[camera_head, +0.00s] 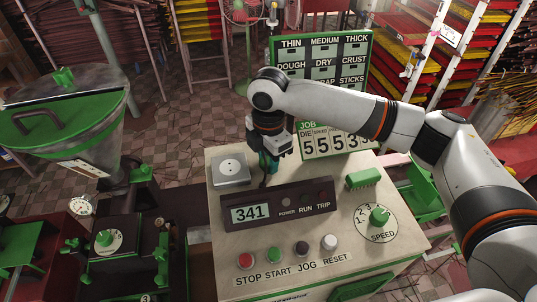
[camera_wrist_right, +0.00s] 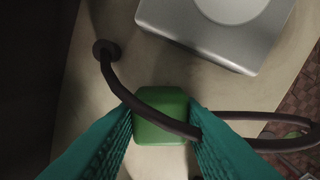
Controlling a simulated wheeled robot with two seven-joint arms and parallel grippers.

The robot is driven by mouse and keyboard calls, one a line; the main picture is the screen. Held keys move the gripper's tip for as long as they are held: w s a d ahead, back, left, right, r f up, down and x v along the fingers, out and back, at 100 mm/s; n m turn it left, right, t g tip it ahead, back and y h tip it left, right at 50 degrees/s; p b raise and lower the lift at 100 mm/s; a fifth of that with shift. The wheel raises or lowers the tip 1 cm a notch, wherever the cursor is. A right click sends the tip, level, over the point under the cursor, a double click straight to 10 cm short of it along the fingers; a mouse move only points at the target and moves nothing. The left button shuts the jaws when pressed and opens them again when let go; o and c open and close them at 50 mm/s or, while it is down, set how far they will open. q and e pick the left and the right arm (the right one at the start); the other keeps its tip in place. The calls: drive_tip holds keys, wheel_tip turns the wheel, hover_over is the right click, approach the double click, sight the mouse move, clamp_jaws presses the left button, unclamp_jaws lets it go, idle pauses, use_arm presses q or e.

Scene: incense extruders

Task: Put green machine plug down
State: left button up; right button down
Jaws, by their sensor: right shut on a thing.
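My right gripper (camera_head: 268,160) is over the back of the cream control box (camera_head: 295,245), beside the grey metal socket plate (camera_head: 230,170). In the right wrist view the teal fingers (camera_wrist_right: 160,140) are shut on the green plug (camera_wrist_right: 160,108), one on each side. A dark cable (camera_wrist_right: 135,98) runs from a round grommet (camera_wrist_right: 106,50) across the plug. The plate (camera_wrist_right: 205,28) also shows there, with its round socket (camera_wrist_right: 232,8) partly cut off. I cannot tell whether the plug touches the box top. My left gripper is not in view.
A display panel (camera_head: 278,211) reading 341, several buttons (camera_head: 274,254), a speed dial (camera_head: 379,217) and a green ridged block (camera_head: 362,179) occupy the box top. A sign board (camera_head: 324,62) and a job counter (camera_head: 335,139) stand behind. A green-lidded hopper (camera_head: 65,110) is left.

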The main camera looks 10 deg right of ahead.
sight(268, 160)
drive_tip(key=shift+f, duration=0.2)
drive_tip(key=c, duration=1)
unclamp_jaws()
drive_tip(key=shift+r, duration=0.1)
drive_tip(key=shift+r, duration=0.35)
drive_tip(key=shift+r+b, duration=1.65)
drive_tip(key=shift+r, duration=4.55)
